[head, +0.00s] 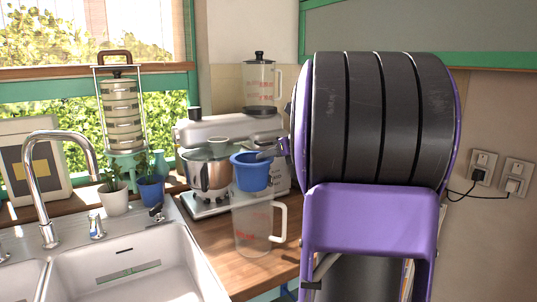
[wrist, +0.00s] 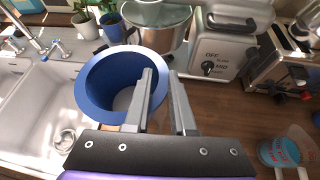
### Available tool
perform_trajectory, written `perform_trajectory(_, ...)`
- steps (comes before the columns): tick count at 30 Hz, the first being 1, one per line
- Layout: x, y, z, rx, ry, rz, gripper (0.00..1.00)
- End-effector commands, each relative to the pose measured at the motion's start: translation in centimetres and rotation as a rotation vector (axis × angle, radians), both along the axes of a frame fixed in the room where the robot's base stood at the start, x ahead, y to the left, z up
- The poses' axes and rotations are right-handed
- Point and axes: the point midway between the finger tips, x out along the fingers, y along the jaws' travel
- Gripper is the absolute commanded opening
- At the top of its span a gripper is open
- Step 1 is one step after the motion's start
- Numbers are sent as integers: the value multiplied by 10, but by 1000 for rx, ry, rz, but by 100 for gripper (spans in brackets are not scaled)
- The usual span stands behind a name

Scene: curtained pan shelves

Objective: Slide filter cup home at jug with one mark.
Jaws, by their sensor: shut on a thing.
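The blue filter cup (head: 251,174) is in my gripper (head: 270,153), raised above the worktop in front of the mixer. In the wrist view the cup (wrist: 95,82) is open side up, and my gripper (wrist: 158,75) is shut on its right wall. A clear jug with a white handle and red marking (head: 254,232) stands on the worktop below the cup, apart from it. A second clear jug (head: 260,84), with a dark lid and red marking, is at the back. A jug (wrist: 284,153) shows at lower right in the wrist view. I cannot count the marks.
The mixer with its steel bowl (head: 207,174) stands close behind the cup. The sink (head: 135,268) and tap (head: 50,185) are at left, with potted plants behind. A toaster (wrist: 266,70) is at right in the wrist view. Some bare wood (head: 215,235) lies left of the near jug.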

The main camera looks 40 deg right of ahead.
Motion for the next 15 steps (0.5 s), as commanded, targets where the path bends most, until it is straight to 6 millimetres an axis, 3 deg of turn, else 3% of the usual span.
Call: perform_trajectory(15,0,0,-28,0,0,0,0)
